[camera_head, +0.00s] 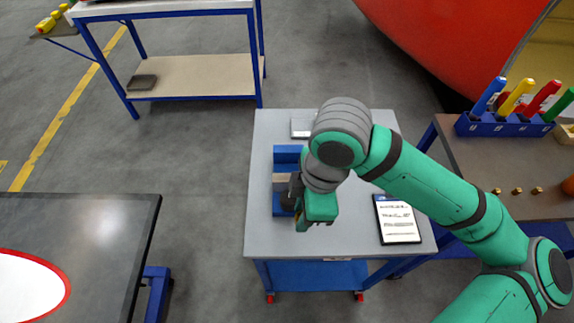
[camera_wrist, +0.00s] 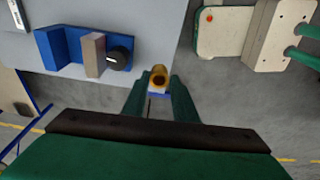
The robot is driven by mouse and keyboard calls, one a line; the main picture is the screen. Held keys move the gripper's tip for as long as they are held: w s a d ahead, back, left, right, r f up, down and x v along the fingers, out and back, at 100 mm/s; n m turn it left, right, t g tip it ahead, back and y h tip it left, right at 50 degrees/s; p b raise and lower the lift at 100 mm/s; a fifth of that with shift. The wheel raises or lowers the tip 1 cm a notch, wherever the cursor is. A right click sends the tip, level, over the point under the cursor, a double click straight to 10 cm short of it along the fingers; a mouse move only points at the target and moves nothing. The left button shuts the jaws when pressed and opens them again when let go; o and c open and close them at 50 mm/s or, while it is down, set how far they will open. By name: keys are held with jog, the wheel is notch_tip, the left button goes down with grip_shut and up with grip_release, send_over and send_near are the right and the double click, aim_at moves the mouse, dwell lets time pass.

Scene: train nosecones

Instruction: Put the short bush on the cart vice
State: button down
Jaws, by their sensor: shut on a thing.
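A brass bush with a dark bore (camera_wrist: 158,77) is between the fingertips of my gripper (camera_wrist: 158,88) in the wrist view. My gripper is shut on it. In the head view my gripper (camera_head: 316,222) is over the near left part of the cart, and the bush is hidden there. The cart vice (camera_wrist: 62,50) is blue, with a grey jaw block (camera_wrist: 93,54) and a black knob (camera_wrist: 119,55). It also shows in the head view (camera_head: 286,155), partly hidden by my gripper. In the wrist view the bush appears to the right of the knob, apart from it.
The cart (camera_head: 270,235) has a grey top with a clipboard (camera_head: 398,219) at right. A bench on the right (camera_head: 470,160) carries a blue rack of coloured tools (camera_head: 500,125) and small brass pieces (camera_head: 517,191). A dark table (camera_head: 120,225) stands at left.

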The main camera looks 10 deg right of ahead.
jog(key=w+a+r+m+h, duration=0.1)
jog(key=w+a+m, duration=0.1)
jog(key=m, duration=0.7)
jog(key=w+a+r+m+t+h, duration=0.1)
jog(key=w+r+m, duration=0.1)
jog(key=w+m, duration=0.3)
jog(key=m, duration=0.4)
jog(key=shift+w+a, duration=0.25)
jog(key=shift+a, duration=0.15)
